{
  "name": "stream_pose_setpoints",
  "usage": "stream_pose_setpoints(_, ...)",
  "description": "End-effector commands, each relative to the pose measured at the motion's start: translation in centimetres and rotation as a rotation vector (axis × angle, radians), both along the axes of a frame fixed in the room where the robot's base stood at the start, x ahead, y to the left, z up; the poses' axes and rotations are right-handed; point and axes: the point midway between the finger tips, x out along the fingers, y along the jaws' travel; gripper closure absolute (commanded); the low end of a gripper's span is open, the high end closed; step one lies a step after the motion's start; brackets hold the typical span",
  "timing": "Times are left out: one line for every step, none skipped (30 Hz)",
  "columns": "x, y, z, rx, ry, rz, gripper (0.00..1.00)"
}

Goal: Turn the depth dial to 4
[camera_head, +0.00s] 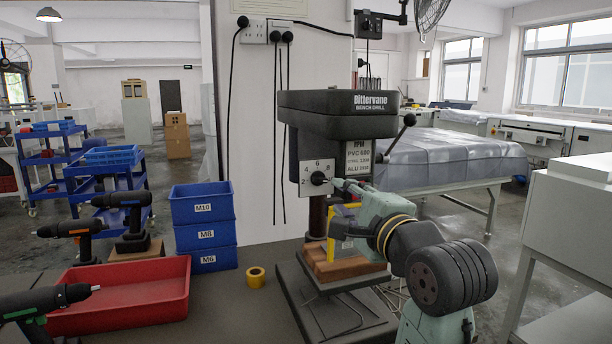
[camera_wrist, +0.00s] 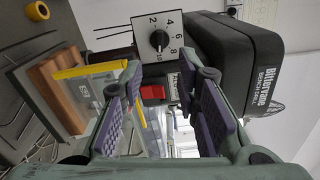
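The depth dial (camera_head: 318,179) is a round black knob on a white numbered plate on the left front of the bench drill (camera_head: 337,112). In the wrist view the dial (camera_wrist: 159,40) lies beyond the fingertips, near the top of the picture. Its light mark appears to point toward 10, though it is small. My gripper (camera_head: 345,207) is in front of the drill, just right of and below the dial, apart from it. In the wrist view my gripper (camera_wrist: 168,80) has its purple-padded fingers spread, with nothing held between them.
A wooden block (camera_head: 345,268) and a yellow-edged clear piece (camera_wrist: 90,70) are below the drill head. A red switch (camera_wrist: 153,92) is beside the dial plate. Blue bins (camera_head: 204,235), a red tray (camera_head: 125,300), yellow tape (camera_head: 256,277) and cordless drills (camera_head: 123,215) stand left.

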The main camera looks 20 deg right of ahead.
Motion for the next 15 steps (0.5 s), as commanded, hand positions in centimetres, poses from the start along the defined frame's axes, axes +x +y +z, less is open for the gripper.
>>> stream_pose_setpoints(-0.1, -0.3, 0.1, 0.009, 0.006, -0.005, 0.71)
stream_pose_setpoints(-0.1, -0.4, 0.0, 0.012, 0.009, -0.006, 0.71)
stream_pose_setpoints(0.1, -0.5, 0.0, 0.014, 0.011, -0.006, 0.71)
stream_pose_setpoints(0.4, -0.5, 0.0, 0.015, 0.011, -0.006, 0.71)
stream_pose_setpoints(0.7, -0.4, 0.0, 0.016, 0.012, -0.006, 0.71)
stream_pose_setpoints(1.3, -0.4, 0.1, 0.016, 0.012, -0.005, 0.71)
stream_pose_setpoints(1.8, -0.4, 0.1, 0.016, 0.012, -0.005, 0.71)
stream_pose_setpoints(2.3, -0.3, 0.1, 0.015, 0.012, -0.004, 0.71)
stream_pose_setpoints(3.1, -0.3, 0.1, 0.015, 0.011, -0.004, 0.71)
stream_pose_setpoints(3.6, -0.3, 0.2, 0.014, 0.013, -0.005, 0.71)
stream_pose_setpoints(4.3, -0.3, 0.2, 0.014, 0.012, -0.004, 0.71)
stream_pose_setpoints(5.1, -0.2, 0.1, 0.014, 0.012, -0.004, 0.71)
stream_pose_setpoints(5.6, -0.2, 0.1, 0.014, 0.013, -0.005, 0.71)
stream_pose_setpoints(6.2, -0.2, 0.2, 0.015, 0.013, -0.005, 0.71)
stream_pose_setpoints(6.9, -0.2, 0.2, 0.014, 0.012, -0.005, 0.71)
